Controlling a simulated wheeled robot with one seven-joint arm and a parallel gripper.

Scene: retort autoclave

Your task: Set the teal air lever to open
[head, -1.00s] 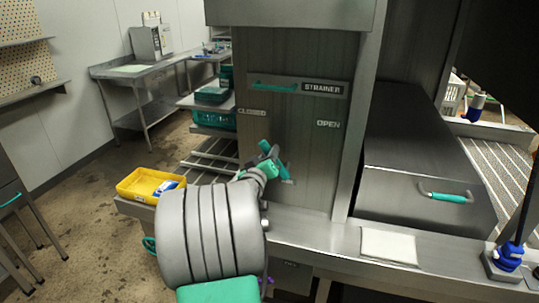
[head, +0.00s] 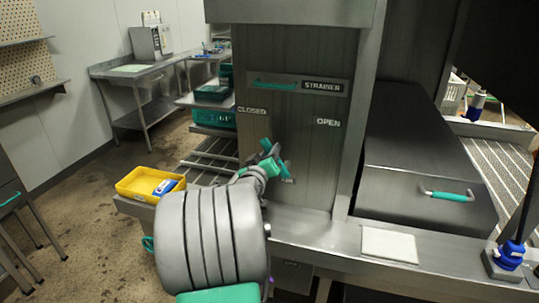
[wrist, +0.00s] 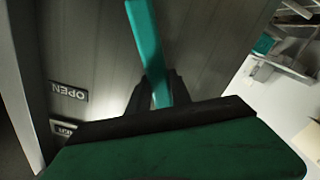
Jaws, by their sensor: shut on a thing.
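The teal lever (wrist: 147,42) is a flat bar on the grey metal panel (head: 315,185). In the head view the lever (head: 284,170) shows beside my gripper (head: 268,160), low on the panel between the CLOSED label (head: 251,110) on the left and the OPEN label (head: 328,122) on the right. In the wrist view my gripper (wrist: 157,92) is shut on the lever, with a dark finger on each side of it. The OPEN label (wrist: 69,91) appears upside down at the left there. The lever's pivot is hidden by my gripper and arm.
A STRAINER plate (head: 300,86) with a teal handle is higher on the panel. A steel box with a teal handle (head: 447,196) stands to the right. A yellow tray (head: 137,185) sits at the left. A white pad (head: 389,245) lies on the front ledge.

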